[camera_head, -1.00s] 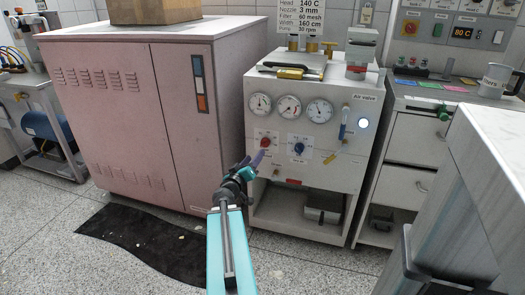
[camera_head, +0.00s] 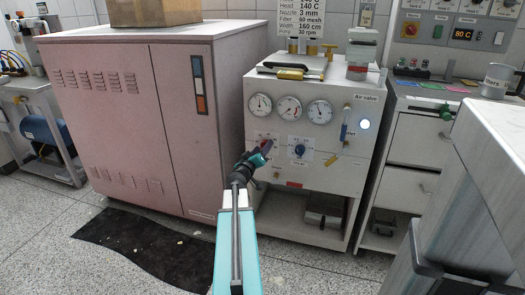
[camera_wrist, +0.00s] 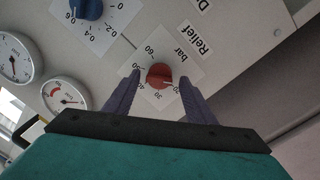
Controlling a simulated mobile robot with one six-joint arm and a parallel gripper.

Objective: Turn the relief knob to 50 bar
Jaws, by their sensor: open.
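The red relief knob (camera_wrist: 159,76) sits on the white panel beside a "Relief bar" label (camera_wrist: 188,42). Its scale plate (camera_wrist: 160,55) shows numbers from 20 to 60. A pale mark on the knob points near the 20. In the wrist view my gripper's two purple fingers stand open, one on each side of the knob, with a small gap at each side. I cannot tell how deep they reach around it. In the head view my gripper (camera_head: 264,148) is in front of the panel and mostly hides the knob.
A blue knob (camera_head: 299,149) with its own scale is to the right. Three gauges sit above, the middle gauge (camera_head: 289,109) with a red arc. An air valve (camera_head: 345,123) is further right. A pink cabinet (camera_head: 130,120) stands to the left, a grey counter (camera_head: 490,150) to the right.

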